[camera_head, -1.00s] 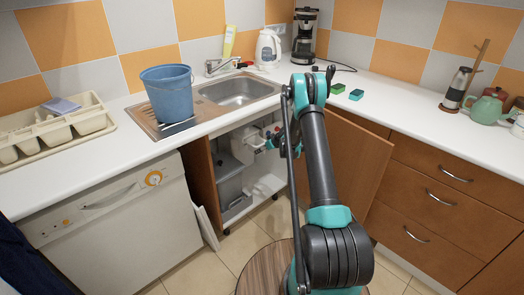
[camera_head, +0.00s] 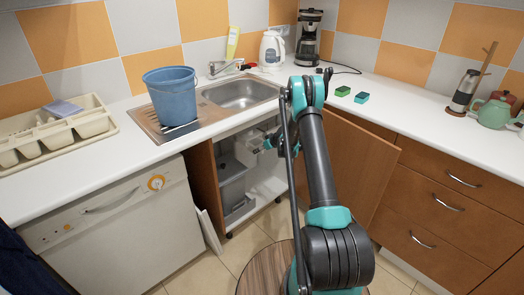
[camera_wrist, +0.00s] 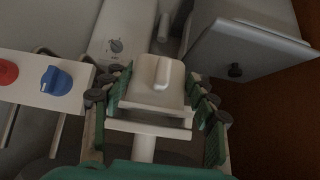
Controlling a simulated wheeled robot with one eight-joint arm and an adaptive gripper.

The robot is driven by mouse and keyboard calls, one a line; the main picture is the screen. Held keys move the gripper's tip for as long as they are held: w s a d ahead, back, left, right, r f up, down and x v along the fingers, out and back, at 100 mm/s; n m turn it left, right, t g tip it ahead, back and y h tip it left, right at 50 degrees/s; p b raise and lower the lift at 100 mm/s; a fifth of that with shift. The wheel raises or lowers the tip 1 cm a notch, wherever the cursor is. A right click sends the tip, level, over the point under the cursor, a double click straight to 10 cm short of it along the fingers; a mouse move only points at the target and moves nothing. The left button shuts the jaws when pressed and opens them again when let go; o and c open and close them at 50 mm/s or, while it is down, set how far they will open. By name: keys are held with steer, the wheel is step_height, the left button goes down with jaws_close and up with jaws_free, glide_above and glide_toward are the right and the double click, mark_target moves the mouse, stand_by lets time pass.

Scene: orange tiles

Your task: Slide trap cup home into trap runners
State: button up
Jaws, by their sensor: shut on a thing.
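In the wrist view my gripper (camera_wrist: 157,97) is shut on a cream, box-like piece with a rounded raised rib on it, which I take to be the trap cup (camera_wrist: 153,90). The green fingers press on its left and right sides. A pale crossbar and a stem show just below it. I cannot make out the trap runners, or whether the cup touches them. In the head view my arm reaches into the open cabinet under the sink, and the cup and fingertips are too small to tell there.
A pale panel with red (camera_wrist: 6,73) and blue knobs (camera_wrist: 56,81) stands left of the gripper. The cabinet door (camera_head: 355,165) hangs open. A blue bucket (camera_head: 171,97) stands by the sink.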

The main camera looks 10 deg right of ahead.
steer(key=shift+w+a, duration=0.75)
steer(key=shift+w, duration=0.3)
steer(key=o, duration=1.6)
